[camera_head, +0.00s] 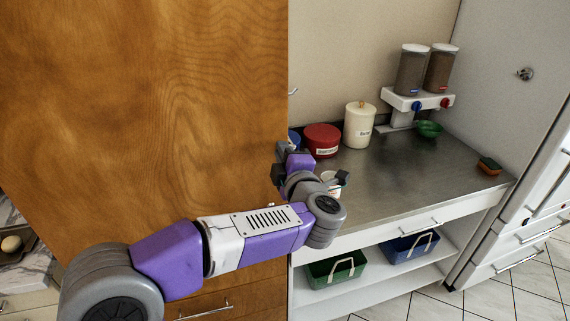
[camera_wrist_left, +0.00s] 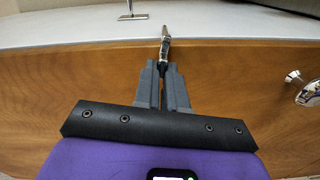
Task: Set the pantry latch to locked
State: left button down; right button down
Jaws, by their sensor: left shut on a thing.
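The tall wooden pantry front (camera_head: 150,110) fills the left of the head view. My left gripper (camera_head: 281,160) is at its right edge. In the wrist view the fingers of my left gripper (camera_wrist_left: 164,68) are closed on a small metal latch lever (camera_wrist_left: 164,45) at the edge of the wooden panel (camera_wrist_left: 80,85). The lever stands roughly in line with the fingers. Its base and any lock markings are hidden or too small to read. A round metal knob (camera_wrist_left: 309,90) is on the wood to the right in the wrist view. My right gripper is not in view.
The steel counter (camera_head: 420,190) right of the pantry holds a red canister (camera_head: 321,140), a cream canister (camera_head: 359,125) and a green bowl (camera_head: 429,129). A dispenser (camera_head: 417,98) stands at the back. A sponge (camera_head: 489,165) lies at the right. Baskets sit below.

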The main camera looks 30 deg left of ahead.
pick_arm(q)
jog(key=shift+f+n+b, duration=0.2)
jog(key=shift+n+b, duration=0.45)
jog(key=shift+f+n+b, duration=0.2)
jog(key=shift+n+b, duration=0.45)
jog(key=c, duration=1.2)
grip_release()
jog(key=v, duration=0.7)
jog(key=shift+s+d+p, duration=0.2)
jog(key=shift+s+p, duration=0.05)
jog(key=shift+p, duration=0.05)
